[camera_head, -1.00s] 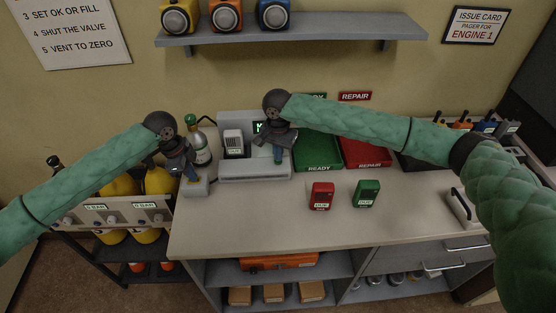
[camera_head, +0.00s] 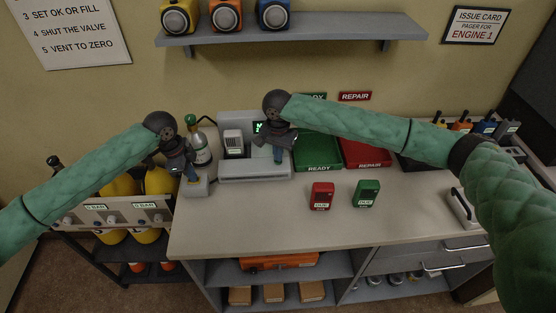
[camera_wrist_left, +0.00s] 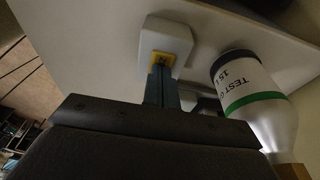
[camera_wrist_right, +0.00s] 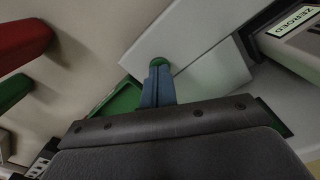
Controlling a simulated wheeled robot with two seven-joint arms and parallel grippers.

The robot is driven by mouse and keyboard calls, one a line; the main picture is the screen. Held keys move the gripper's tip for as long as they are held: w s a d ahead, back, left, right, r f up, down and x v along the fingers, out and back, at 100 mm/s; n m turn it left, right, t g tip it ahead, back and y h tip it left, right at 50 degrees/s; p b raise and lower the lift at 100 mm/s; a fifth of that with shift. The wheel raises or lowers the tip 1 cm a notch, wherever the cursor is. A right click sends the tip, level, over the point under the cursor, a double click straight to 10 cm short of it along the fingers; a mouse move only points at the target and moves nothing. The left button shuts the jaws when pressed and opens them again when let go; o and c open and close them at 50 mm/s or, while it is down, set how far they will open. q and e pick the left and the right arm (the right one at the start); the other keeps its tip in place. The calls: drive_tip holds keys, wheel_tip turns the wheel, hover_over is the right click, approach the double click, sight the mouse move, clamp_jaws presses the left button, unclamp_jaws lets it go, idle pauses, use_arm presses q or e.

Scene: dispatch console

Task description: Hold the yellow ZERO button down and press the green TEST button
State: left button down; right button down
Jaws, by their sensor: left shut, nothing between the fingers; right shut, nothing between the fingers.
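The yellow ZERO button (camera_wrist_left: 157,58) sits on a small grey box (camera_head: 197,190) at the left of the bench. My left gripper (camera_head: 192,176) is shut and empty, its fingertips on the yellow button in the left wrist view and covering part of it. The green TEST button (camera_wrist_right: 157,62) is on the grey console (camera_head: 240,171). My right gripper (camera_head: 278,160) is shut and empty, its fingertips at the green button, whose edge shows past them. How far either button is pressed cannot be told.
A pager (camera_head: 233,142) stands in the console; its screen reads ZEROED in the right wrist view (camera_wrist_right: 296,19). A labelled test bottle (camera_head: 201,150) stands behind the grey box. Green (camera_head: 319,167) and red (camera_head: 368,163) trays lie right. Red (camera_head: 321,195) and green (camera_head: 366,193) pagers stand in front.

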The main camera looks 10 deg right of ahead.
drive_tip(key=shift+r, duration=3.3)
